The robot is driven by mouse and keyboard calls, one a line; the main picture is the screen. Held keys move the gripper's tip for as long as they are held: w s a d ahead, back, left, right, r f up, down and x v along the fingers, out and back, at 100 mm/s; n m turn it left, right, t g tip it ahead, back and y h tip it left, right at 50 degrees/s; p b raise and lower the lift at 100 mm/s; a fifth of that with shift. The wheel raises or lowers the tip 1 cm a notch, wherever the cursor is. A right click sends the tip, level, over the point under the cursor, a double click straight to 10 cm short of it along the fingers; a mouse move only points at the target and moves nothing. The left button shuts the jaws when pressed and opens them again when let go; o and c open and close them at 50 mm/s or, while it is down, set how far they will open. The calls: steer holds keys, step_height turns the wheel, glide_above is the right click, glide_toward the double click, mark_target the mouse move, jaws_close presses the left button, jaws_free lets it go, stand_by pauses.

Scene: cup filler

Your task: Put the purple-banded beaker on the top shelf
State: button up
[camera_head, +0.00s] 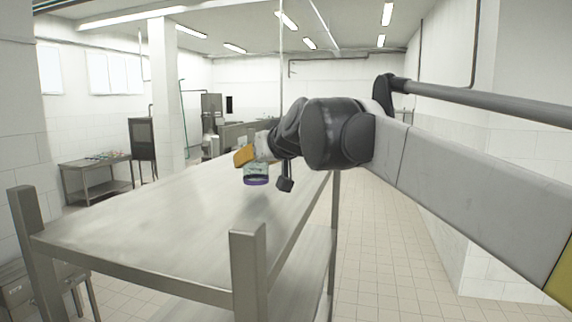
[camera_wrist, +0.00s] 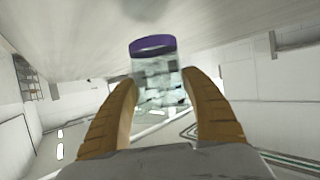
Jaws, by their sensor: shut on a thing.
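The purple-banded beaker (camera_head: 256,173) is clear, with a purple band at its lower end in the head view. In the wrist view the beaker (camera_wrist: 155,72) sits between both orange fingers, band end pointing away from my palm. My gripper (camera_head: 254,158) is shut on its upper part. The beaker looks roughly upright over the metal shelf's top surface (camera_head: 130,225). A soft shadow lies on the surface below it, so it appears to hang a little above. The exact gap cannot be told.
The shelf has raised corner posts (camera_head: 248,270) at the near end and a lower level (camera_head: 300,265) beneath. The top surface around the beaker is bare. A side table (camera_head: 95,165) with small items stands at the left. A white pillar (camera_head: 163,95) rises behind.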

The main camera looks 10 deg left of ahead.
steer(key=shift+w+a+f, duration=0.15)
steer(key=shift+w+f, duration=0.05)
steer(key=shift+f, duration=0.7)
steer(key=shift+s, duration=0.15)
steer(key=shift+f, duration=0.15)
steer(key=o, duration=1.1)
steer(key=shift+r, duration=0.2)
steer(key=b+v, duration=0.1)
steer(key=v, duration=1.1)
steer(key=shift+b, duration=0.35)
steer(key=shift+f, duration=0.1)
